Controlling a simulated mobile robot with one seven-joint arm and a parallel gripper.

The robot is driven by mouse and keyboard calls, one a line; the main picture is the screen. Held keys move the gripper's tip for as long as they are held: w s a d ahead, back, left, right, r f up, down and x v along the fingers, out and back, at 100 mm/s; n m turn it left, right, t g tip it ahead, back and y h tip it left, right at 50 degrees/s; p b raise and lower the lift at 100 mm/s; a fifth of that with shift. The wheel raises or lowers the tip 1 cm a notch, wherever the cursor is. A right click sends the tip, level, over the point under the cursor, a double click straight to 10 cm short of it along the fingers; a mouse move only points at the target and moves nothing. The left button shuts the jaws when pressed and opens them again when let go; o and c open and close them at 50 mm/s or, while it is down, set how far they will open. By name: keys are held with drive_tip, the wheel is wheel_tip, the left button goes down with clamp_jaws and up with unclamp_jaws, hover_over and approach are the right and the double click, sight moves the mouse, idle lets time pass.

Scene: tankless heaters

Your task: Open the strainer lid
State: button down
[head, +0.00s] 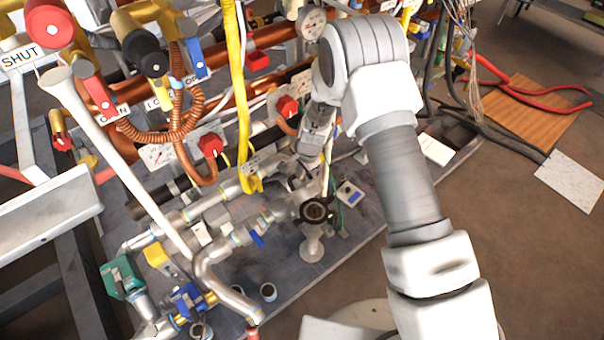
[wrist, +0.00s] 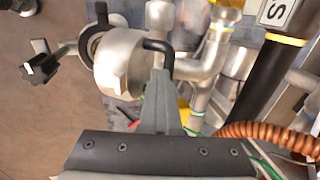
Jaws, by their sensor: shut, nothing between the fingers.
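What looks like the strainer is a silver round metal body (wrist: 118,72) in the wrist view, left of my fingertips. A black bent handle (wrist: 158,45) sticks out of it and curves down to the tips. A black ring (wrist: 93,28) sits at its upper left, with a black star knob (wrist: 40,68) further left. In the head view a dark-topped round fitting (head: 315,211) stands on the plate below my gripper; its lid is too small to make out. My gripper (wrist: 158,78) is shut and empty, its tips at the handle's end; I cannot tell if they touch.
Silver pipes (wrist: 205,70) run close on the right in the wrist view, with a coiled copper hose (wrist: 265,132) below. In the head view, a yellow hose (head: 243,100) and red-knobbed valves (head: 210,145) crowd the left. Brown floor is free at lower right.

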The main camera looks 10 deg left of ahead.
drive_tip(key=w+a+f+b, duration=0.1)
drive_tip(key=w+a+f, duration=0.1)
drive_tip(key=w+a, duration=0.2)
drive_tip(key=shift+w+a+f, duration=0.15)
drive_tip(key=shift+a+f, duration=0.05)
drive_tip(key=shift+a, duration=0.2)
idle(0.4)
drive_tip(key=p+v, duration=0.5)
drive_tip(key=v, duration=1.2)
drive_tip(key=shift+r, duration=0.15)
